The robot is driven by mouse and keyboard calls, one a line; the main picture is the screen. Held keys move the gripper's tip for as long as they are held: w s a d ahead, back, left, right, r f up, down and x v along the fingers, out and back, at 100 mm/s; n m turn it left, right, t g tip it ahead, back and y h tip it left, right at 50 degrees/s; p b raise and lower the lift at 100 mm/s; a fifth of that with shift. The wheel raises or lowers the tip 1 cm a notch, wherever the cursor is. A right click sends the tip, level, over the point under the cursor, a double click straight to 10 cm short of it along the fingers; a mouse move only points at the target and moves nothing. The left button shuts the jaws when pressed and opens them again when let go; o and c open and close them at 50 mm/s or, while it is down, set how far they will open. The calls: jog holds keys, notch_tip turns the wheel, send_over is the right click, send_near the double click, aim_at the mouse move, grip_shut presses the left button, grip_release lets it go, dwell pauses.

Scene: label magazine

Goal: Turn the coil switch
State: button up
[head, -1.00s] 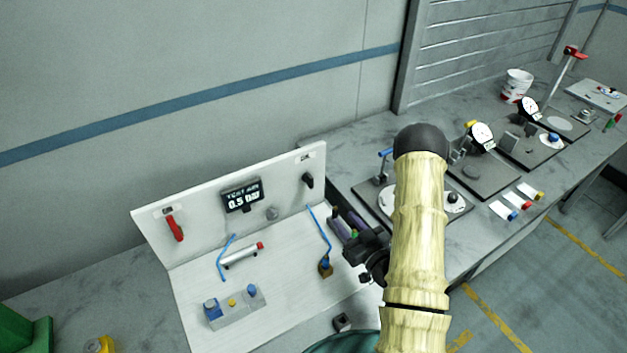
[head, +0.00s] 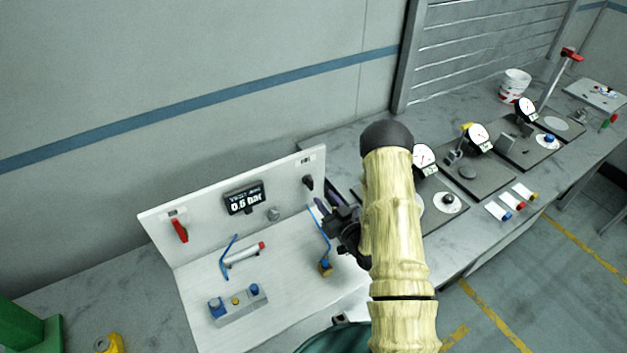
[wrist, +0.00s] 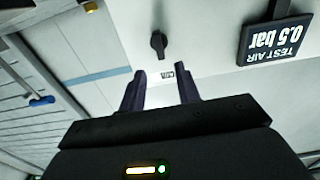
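The coil switch appears to be the black rotary knob (head: 308,182) near the right end of the upright white panel (head: 290,170); its small label is too small to read. In the wrist view the knob (wrist: 158,45) stands beyond my fingertips, with the label between it and the fingers. My gripper (wrist: 161,82) is open, with two dark fingers apart and nothing between them. In the head view my gripper (head: 320,207) is just below and right of the knob, not touching it; my forearm hides part of the bench.
The panel also carries a display (head: 244,199) reading 0.5 bar and a red lever (head: 180,230). A blue hose (head: 324,243), a cylinder (head: 246,254) and a grey button block (head: 238,305) are on the white base. Dial gauges (head: 478,138) stand to the right.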

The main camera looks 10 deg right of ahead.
aim_at(312, 184)
jog(key=p+x, duration=0.2)
jog(key=x, duration=0.5)
jog(key=shift+w+f, duration=0.1)
jog(key=shift+w, duration=0.3)
jog(key=shift+s, duration=0.1)
jog(key=shift+a, duration=0.15)
jog(key=c, duration=0.3)
grip_shut()
